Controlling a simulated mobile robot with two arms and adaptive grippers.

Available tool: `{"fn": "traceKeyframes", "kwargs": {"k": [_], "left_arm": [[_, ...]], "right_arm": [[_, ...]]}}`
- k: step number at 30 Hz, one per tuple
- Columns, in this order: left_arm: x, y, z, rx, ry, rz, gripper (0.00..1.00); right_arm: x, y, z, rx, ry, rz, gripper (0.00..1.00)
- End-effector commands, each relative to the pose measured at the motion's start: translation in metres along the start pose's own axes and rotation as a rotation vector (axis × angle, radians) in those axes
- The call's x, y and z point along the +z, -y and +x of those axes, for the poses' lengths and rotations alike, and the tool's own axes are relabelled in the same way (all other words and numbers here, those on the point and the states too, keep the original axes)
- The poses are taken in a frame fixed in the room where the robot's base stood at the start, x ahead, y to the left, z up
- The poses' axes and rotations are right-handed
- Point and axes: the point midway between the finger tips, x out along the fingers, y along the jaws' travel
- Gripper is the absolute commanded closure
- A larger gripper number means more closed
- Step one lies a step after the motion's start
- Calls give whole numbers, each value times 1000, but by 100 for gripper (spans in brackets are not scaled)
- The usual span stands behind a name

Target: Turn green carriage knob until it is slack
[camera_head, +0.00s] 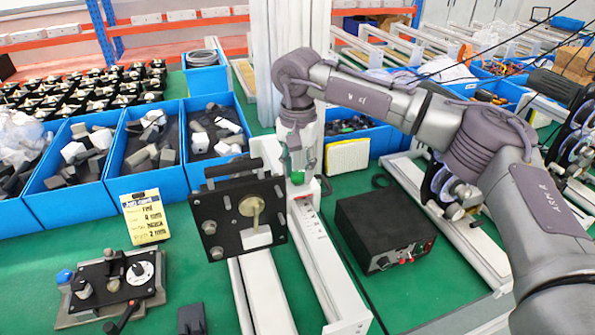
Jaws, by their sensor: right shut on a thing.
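The green carriage knob (297,178) sits on the small white carriage at the far end of a scaled rail (318,255). My right gripper (297,165) points straight down over the carriage from the end of my right arm. It is shut on the green knob, and its fingers hide most of the knob. A black plate fixture (212,218) with a brass-coloured shaft stands on the rails just left of the carriage. I cannot tell from this view how tight the knob is. My left gripper is not in view.
A black box with knobs (385,230) stands right of the rail. Blue bins of grey and white parts (90,198) line the left. A yellow label card (147,218) and a small black device (112,285) are at the lower left. Green bench shows between them.

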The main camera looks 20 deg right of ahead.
Motion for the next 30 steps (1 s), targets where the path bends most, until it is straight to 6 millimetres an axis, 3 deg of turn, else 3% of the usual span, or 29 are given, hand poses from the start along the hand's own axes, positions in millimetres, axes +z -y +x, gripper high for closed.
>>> {"fn": "traceKeyframes", "kwargs": {"k": [13, 24, 30], "left_arm": [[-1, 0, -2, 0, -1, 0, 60], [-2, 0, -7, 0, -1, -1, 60], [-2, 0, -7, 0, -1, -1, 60]], "right_arm": [[0, 0, -1, -1, 0, -112, 100], [0, 0, -2, -1, -1, -756, 100], [0, 0, -2, -1, -1, -936, 100]]}}
